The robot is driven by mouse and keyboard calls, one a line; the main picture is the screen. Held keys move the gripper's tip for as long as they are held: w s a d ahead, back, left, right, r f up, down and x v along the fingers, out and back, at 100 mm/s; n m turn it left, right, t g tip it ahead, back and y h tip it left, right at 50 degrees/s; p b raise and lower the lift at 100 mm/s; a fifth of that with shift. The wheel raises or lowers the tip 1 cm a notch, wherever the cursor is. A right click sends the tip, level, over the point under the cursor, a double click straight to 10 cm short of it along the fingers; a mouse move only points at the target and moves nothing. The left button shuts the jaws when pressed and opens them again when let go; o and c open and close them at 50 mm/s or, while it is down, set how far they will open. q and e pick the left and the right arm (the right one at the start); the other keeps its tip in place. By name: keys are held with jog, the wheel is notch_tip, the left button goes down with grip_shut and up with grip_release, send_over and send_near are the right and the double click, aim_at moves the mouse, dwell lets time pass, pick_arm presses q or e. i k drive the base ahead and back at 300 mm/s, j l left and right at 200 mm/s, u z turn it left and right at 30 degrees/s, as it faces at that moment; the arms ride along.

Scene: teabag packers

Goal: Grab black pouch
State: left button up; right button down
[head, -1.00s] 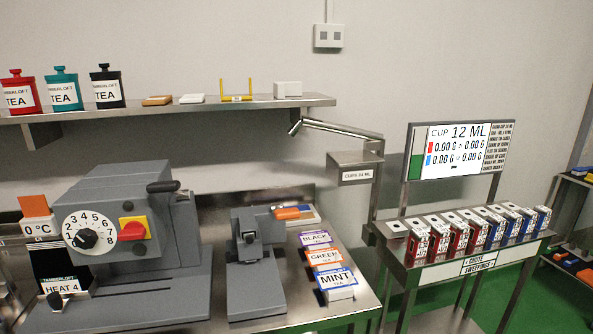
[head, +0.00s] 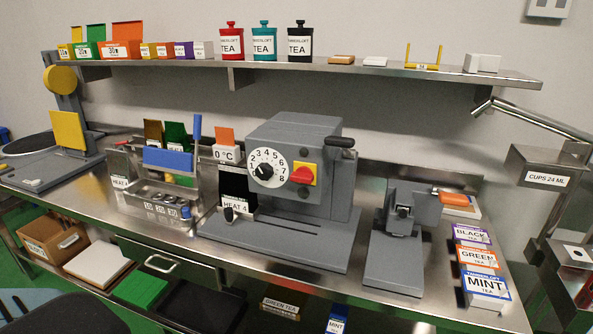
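Several things could answer to the black pouch. A black, flat upright piece (head: 236,185) labelled HEAT 4 stands at the left of the grey dial machine (head: 300,150); I cannot tell whether it is a pouch or a panel. A pack labelled BLACK TEA (head: 471,235), with a purple-edged label, lies on the bench's right end, behind the GREEN TEA (head: 478,257) and MINT (head: 486,287) packs. A black tea canister (head: 300,44) stands on the wall shelf. Neither gripper is in view.
A small grey press (head: 402,225) with an orange handle stands left of the packs. The steel bench (head: 340,287) has a clear strip along its front. A rack (head: 150,190) with coloured packets stands left of the dial machine. Boxes and trays fill the lower shelf.

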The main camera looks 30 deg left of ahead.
aim_at(233, 191)
jog(key=u, duration=1.35)
jog(key=i+j+z, duration=0.45)
jog(key=j+z, duration=0.25)
jog(key=l, duration=0.1)
